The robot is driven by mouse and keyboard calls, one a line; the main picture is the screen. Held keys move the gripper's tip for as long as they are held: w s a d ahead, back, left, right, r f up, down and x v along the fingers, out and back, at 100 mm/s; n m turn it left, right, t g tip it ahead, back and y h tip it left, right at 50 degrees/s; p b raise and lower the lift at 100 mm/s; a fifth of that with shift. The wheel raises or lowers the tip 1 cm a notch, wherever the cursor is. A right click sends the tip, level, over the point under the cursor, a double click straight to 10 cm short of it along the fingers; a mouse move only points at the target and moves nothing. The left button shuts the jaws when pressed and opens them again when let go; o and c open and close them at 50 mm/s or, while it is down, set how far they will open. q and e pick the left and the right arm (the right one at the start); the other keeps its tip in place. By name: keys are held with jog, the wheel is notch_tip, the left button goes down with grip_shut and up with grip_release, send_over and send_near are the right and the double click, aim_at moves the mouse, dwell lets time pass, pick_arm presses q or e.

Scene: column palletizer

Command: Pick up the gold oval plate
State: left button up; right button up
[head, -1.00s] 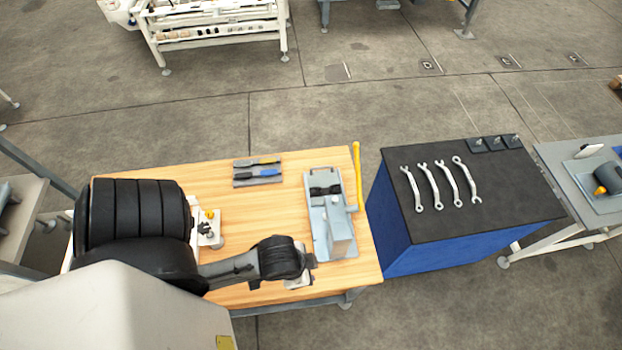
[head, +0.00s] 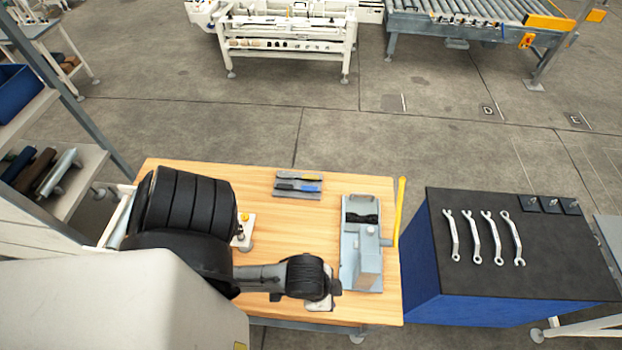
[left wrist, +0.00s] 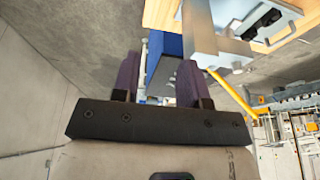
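I see no gold oval plate in either view. In the head view my left arm reaches in from the lower left over a wooden workbench (head: 262,188), and its black wrist hangs above the bench's front part. The fingers are not clear there. In the left wrist view my left gripper (left wrist: 158,65) shows two dark purple fingers standing apart with nothing held between them. A blue cabinet side shows beyond the gap. My right gripper is in neither view.
A grey vise-like fixture (head: 369,268) and a tool tray (head: 298,194) sit on the bench. A yellow bar (head: 400,212) stands at its right edge. A blue cabinet (head: 418,262) with several wrenches (head: 486,235) is to the right. Open floor (head: 330,130) lies behind.

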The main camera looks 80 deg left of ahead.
pick_arm(q)
jog(key=shift+o, duration=0.2)
jog(key=o, duration=0.3)
jog(key=shift+o, duration=0.2)
